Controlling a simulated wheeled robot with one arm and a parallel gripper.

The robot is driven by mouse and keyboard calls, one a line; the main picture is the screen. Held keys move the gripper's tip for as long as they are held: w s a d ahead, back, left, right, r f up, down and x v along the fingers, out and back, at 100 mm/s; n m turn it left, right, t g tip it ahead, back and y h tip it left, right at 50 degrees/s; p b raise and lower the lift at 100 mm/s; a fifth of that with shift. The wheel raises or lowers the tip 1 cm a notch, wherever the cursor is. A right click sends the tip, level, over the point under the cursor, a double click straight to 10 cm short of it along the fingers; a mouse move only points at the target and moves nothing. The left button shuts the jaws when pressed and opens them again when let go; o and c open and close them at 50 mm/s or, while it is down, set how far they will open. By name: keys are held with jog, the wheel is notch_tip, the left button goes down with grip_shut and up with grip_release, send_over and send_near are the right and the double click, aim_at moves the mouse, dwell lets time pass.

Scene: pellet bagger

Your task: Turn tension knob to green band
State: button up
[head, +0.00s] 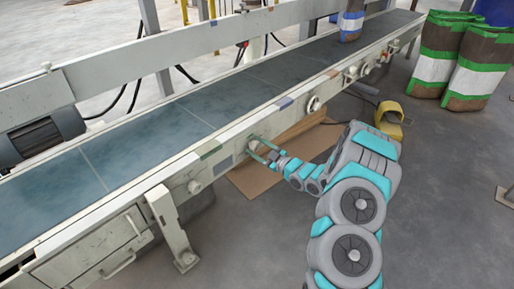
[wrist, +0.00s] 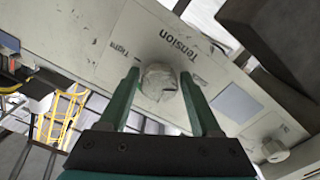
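The tension knob (wrist: 159,82) is a pale, worn round knob on the conveyor's side panel (wrist: 110,60), below the printed word "Tension". My gripper (wrist: 160,76) has its two green fingers on either side of the knob, with narrow gaps beside it, so it looks open around it. In the head view my gripper (head: 260,151) reaches the conveyor's near side, and the knob (head: 253,143) shows just beyond the fingers. I cannot make out a green band or a pointer mark around the knob.
Another pale knob (wrist: 275,151) is at the lower right of the wrist view. The conveyor belt (head: 190,120) runs diagonally, carrying a bag (head: 350,22) at its far end. Cardboard (head: 255,178) and a yellow foot pedal (head: 390,118) lie on the floor. Striped bags (head: 480,65) stand at right.

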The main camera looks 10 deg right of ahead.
grip_shut()
jog(key=shift+m, duration=0.3)
jog(key=m+p, duration=0.3)
jog(key=m, duration=0.2)
jog(key=shift+s+r, duration=0.1)
jog(key=m+p, duration=0.1)
jog(key=m, duration=0.2)
jog(key=shift+p, duration=0.4)
jog(key=m+p, duration=0.1)
jog(key=m, duration=0.2)
jog(key=shift+m+p, duration=0.3)
jog(key=shift+p, duration=0.1)
jog(key=m+p, duration=0.2)
jog(key=m, duration=0.3)
jog(key=shift+m, duration=0.3)
jog(key=m+p, duration=0.2)
jog(key=m, duration=0.3)
jog(key=shift+m, duration=0.4)
